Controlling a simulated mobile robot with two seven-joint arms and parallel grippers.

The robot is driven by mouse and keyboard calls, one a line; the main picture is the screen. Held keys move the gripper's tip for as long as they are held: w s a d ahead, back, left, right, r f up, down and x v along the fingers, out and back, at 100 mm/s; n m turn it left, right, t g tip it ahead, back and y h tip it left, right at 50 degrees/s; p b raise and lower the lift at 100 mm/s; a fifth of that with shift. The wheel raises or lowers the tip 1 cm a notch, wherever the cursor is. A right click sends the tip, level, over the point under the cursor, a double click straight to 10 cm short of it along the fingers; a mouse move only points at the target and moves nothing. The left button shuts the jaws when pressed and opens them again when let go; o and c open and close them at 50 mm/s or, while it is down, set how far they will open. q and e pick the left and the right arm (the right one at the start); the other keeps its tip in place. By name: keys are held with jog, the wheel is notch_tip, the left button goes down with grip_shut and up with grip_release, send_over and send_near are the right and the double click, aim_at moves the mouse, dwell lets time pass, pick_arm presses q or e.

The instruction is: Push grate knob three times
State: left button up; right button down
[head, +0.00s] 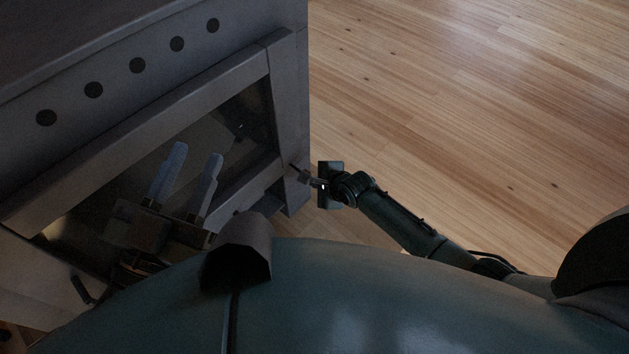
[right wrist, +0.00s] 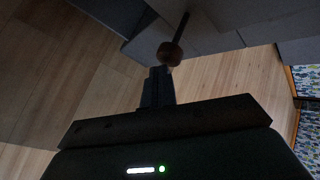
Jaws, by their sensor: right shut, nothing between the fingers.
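The grate knob (right wrist: 169,54) is a small reddish-brown round knob on a thin dark rod from the grey stove. In the head view the knob (head: 304,176) is small and dim at the stove's right side. My right gripper (head: 317,182) points at the knob from the right. In the right wrist view its shut fingers (right wrist: 160,75) end right at the knob, with nothing held; I cannot tell whether they touch it. My left gripper (head: 186,178) is open and empty, its two pale fingers apart in front of the stove's glass door.
The grey stove (head: 287,90) fills the left of the head view, with a row of round holes along its upper front. Bare wooden floor (head: 460,90) lies to the right. A patterned rug (right wrist: 308,90) shows at the right wrist view's right edge.

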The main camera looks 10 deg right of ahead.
jog(key=shift+w+a, duration=0.25)
jog(key=shift+a, duration=0.05)
jog(key=shift+r, duration=0.1)
dwell(0.3)
jog(key=s+d+p, duration=0.2)
jog(key=s+p, duration=0.1)
jog(key=shift+s+d, duration=0.1)
jog(key=shift+d, duration=0.25)
dwell(0.4)
jog(key=shift+s, duration=0.1)
